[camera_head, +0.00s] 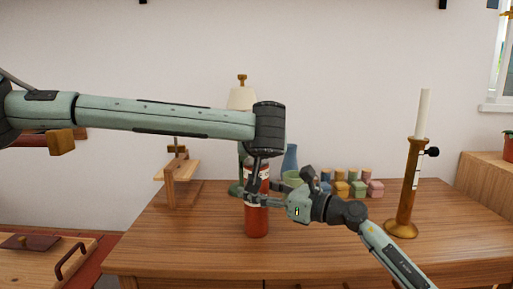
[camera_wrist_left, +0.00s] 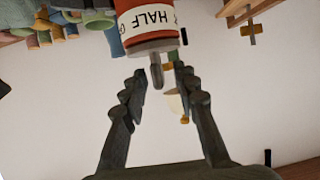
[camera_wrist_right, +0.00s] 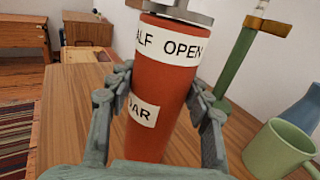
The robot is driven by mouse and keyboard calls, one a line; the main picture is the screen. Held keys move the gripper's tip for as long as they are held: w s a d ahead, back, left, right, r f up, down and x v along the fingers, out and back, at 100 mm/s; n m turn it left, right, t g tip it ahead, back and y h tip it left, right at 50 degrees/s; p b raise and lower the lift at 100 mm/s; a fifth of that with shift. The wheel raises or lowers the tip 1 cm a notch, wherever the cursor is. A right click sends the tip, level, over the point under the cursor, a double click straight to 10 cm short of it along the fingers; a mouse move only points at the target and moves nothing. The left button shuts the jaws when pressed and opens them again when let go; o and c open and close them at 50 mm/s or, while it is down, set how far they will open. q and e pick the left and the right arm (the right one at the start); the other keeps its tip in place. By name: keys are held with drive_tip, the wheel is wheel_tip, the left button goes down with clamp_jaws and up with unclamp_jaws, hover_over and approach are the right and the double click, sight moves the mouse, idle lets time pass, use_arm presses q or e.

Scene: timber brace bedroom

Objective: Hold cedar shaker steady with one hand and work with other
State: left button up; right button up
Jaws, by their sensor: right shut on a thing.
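The cedar shaker (camera_head: 257,220) is a red upright cylinder with white labels on the wooden table. In the right wrist view, labels on the shaker (camera_wrist_right: 158,125) read partly "ALF OPEN" and "DAR", and a grey metal top shows above. My right gripper (camera_head: 256,196) is shut around its body, one finger on each side. My left gripper (camera_head: 257,165) hangs above the shaker's top. In the left wrist view, the left fingers (camera_wrist_left: 158,76) are spread, with a small grey knob (camera_wrist_left: 156,72) of the shaker's top between their tips; contact cannot be told.
A tall brass candle holder (camera_head: 405,190) stands on the right of the table (camera_head: 330,245). Several coloured blocks or jars (camera_head: 358,188), a blue vase (camera_head: 290,160) and a green mug (camera_wrist_right: 282,148) stand behind the shaker. A wooden stand (camera_head: 180,170) is at left. The table front is clear.

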use_arm(q)
clamp_jaws()
drive_tip(key=shift+d+n+y, duration=0.1)
drive_tip(key=shift+n+y, duration=0.2)
drive_tip(key=n+y, duration=0.2)
drive_tip(key=shift+w+d+n+g+y, duration=0.1)
drive_tip(key=shift+d+n+g+y, duration=0.05)
drive_tip(key=shift+n+g+y, duration=1.45)
drive_tip(key=shift+n+y, duration=0.8)
drive_tip(key=shift+y, duration=0.3)
unclamp_jaws()
